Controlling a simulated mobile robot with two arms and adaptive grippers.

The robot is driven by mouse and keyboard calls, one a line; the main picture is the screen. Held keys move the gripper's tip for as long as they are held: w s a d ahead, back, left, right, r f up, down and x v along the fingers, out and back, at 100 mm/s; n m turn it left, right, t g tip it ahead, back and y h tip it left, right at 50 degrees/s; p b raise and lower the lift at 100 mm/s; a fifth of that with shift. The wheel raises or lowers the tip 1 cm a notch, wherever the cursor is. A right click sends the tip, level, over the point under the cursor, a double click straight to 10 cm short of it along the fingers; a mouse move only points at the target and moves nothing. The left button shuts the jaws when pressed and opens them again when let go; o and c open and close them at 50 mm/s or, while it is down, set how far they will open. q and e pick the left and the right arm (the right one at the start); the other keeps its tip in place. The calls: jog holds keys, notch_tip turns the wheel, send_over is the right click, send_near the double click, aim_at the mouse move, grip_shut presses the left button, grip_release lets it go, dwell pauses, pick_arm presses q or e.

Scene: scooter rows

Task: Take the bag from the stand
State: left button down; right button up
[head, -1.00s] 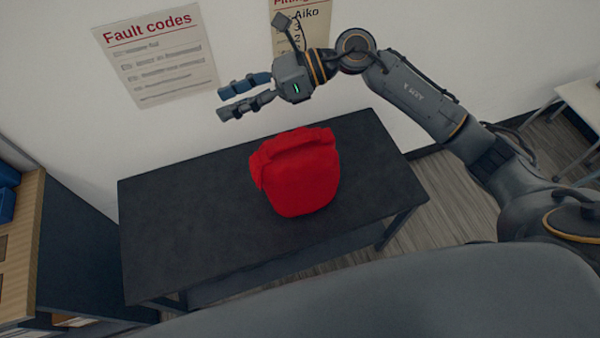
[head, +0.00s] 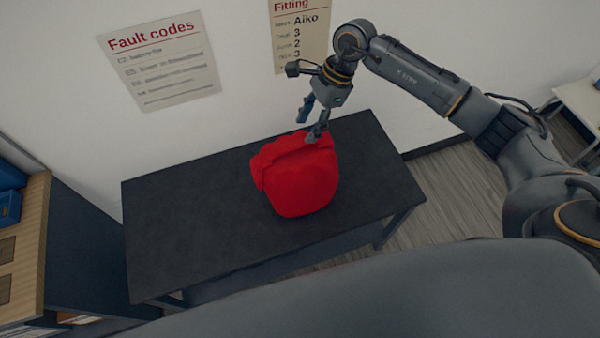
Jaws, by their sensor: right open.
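The red bag (head: 298,183) stands on a black stand (head: 190,220), right of the middle of its top. A strap or handle runs along the bag's upper edge. My right gripper (head: 309,124) points down at the bag's top far edge, with its fingers open. One fingertip overlaps the top of the bag in the picture; I cannot tell whether it touches. Nothing shows between the fingers. My left gripper is not in view.
A wooden-topped cabinet (head: 30,240) with blue bins (head: 9,207) stands at the left. A wall with posters (head: 165,62) is close behind the stand. A light table (head: 580,105) is at the far right. The stand's left half is clear.

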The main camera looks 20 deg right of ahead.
aim_at(300, 141)
jog(key=p+x, duration=0.3)
jog(key=x, duration=0.1)
jog(key=shift+f, duration=0.4)
jog(key=shift+a+f, duration=0.15)
jog(key=shift+f, duration=0.25)
jog(key=shift+w, duration=0.1)
jog(key=shift+c, duration=0.4)
grip_shut()
jog(key=shift+r, duration=0.1)
